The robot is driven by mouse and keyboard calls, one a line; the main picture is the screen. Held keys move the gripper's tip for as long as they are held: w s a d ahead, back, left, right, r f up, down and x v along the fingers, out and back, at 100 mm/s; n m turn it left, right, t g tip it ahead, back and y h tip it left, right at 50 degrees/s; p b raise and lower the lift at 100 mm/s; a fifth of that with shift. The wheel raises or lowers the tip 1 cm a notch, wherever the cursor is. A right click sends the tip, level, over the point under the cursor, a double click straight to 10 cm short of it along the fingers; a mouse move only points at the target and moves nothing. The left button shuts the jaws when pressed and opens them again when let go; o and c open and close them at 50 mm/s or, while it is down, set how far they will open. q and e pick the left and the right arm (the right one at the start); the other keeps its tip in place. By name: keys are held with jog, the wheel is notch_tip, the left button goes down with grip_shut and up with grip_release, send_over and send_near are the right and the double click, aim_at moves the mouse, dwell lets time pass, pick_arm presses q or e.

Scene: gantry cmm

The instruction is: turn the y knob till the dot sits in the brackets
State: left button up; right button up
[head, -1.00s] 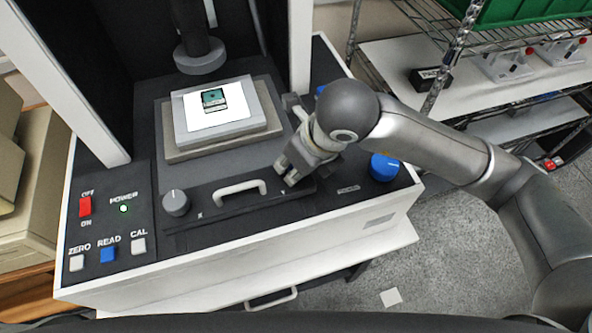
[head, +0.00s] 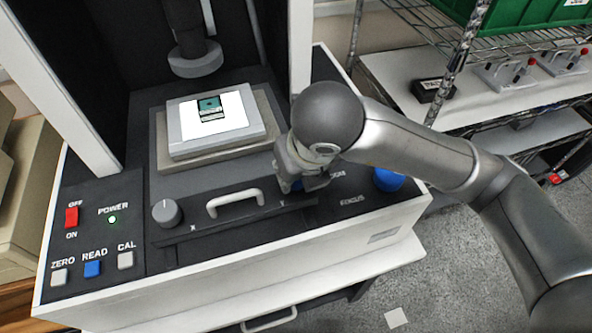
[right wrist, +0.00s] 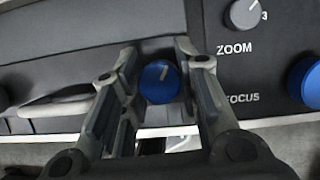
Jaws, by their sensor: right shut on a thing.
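The blue Y knob (right wrist: 160,82) sits between the two fingers of my right gripper (right wrist: 158,78) in the right wrist view. A pale index line on its face points up and slightly right. In the head view my right gripper (head: 303,180) is lowered over the right end of the dark front strip, shut on the knob and mostly hiding it. My left gripper is not in view.
A grey X knob (head: 167,212) and a white handle (head: 232,203) stand left of my gripper. A grey ZOOM knob (right wrist: 244,14) and a blue FOCUS knob (head: 388,180) are to the right. A tall white post (head: 301,45) rises behind.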

jog(key=o, duration=1)
jog(key=v, duration=1.2)
